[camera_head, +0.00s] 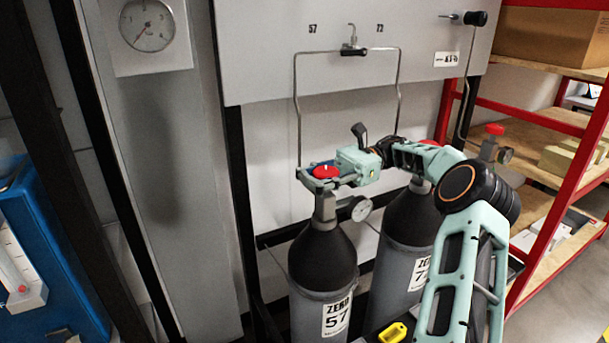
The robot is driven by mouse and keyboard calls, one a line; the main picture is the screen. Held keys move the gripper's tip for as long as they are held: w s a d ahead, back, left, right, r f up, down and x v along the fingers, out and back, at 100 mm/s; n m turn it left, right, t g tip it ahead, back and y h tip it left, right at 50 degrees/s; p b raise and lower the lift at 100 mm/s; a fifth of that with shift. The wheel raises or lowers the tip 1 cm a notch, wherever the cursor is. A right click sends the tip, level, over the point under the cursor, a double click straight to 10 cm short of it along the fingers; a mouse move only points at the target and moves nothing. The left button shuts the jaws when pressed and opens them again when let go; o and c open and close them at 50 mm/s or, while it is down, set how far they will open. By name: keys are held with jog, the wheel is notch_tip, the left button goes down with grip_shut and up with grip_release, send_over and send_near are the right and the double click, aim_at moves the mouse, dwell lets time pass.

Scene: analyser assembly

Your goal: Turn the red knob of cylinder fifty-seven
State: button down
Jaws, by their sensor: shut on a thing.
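Cylinder fifty-seven (311,262) stands upright in the middle of the head camera view. It is dark grey with a white label reading "ZERO 57". Its red knob (326,171) sits on the valve at the top, with a white mark on it. My gripper (318,178) reaches in from the right at knob height. Its fingers lie around the red knob, shut on it. Part of the knob's rim is hidden by the fingers. A small round gauge (361,209) hangs at the valve's right, below my gripper.
A second cylinder (409,238) stands close at the right, its top partly hidden by my arm. Bent metal pipes (297,100) run down from the grey panel (260,60) behind. A red-framed shelf (545,125) with boxes is at the right. A yellow object (393,333) lies low in front.

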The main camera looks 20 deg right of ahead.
jog(key=shift+f, duration=0.15)
jog(key=c, duration=1.5)
grip_release()
notch_tip(320, 180, up, 10)
